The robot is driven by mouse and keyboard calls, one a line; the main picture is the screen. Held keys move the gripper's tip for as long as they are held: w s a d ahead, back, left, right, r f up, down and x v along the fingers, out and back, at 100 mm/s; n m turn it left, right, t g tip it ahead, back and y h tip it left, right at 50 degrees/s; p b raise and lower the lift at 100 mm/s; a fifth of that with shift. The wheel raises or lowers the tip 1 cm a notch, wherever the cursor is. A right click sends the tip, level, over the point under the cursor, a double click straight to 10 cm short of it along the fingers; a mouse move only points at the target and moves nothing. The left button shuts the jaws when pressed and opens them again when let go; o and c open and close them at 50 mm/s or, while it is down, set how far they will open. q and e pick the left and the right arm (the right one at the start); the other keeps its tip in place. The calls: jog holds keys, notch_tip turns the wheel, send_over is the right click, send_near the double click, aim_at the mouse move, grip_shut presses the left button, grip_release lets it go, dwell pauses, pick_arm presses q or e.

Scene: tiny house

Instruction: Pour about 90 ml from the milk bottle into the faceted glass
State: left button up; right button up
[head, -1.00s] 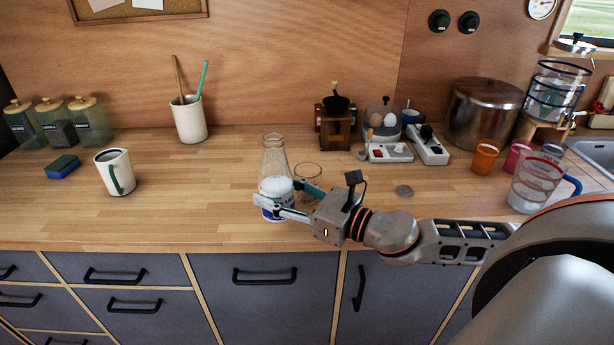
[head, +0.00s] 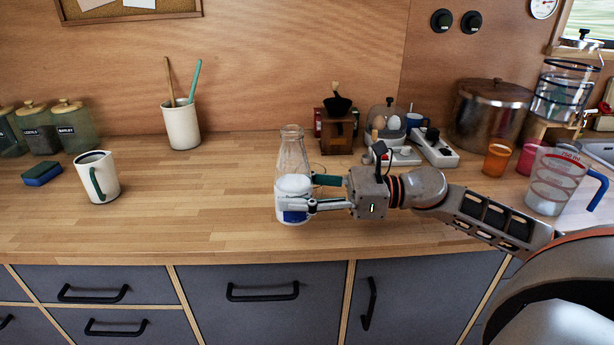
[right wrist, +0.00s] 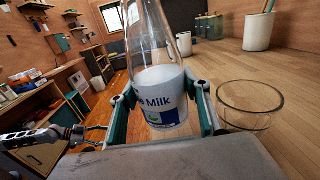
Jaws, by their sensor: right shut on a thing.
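The milk bottle (head: 293,188) is clear glass with a white and blue label and white milk in its lower part. My right gripper (head: 312,194) is shut around its lower body from the right. The bottle is upright in the head view; I cannot tell whether its base touches the counter. In the right wrist view, the bottle (right wrist: 160,95) stands between both fingers. The faceted glass (right wrist: 250,105) shows there as a clear, empty-looking glass right of the bottle; in the head view it is mostly hidden behind my right gripper. My left gripper (right wrist: 82,133) shows small at the left.
A white mug (head: 100,178) and a utensil crock (head: 181,125) stand to the left on the wooden counter (head: 180,225). A measuring jug (head: 553,182) and an orange cup (head: 497,158) stand at the right. A grinder (head: 337,130) and power strips are behind.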

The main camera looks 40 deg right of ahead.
jog(key=shift+s+d+f+n+g+y+b, duration=0.3)
jog(key=shift+d+n+g+b, duration=0.2)
jog(key=shift+g+b, duration=0.1)
jog(key=shift+s+r, duration=0.1)
jog(key=shift+s, duration=0.05)
jog(key=shift+d, duration=0.1)
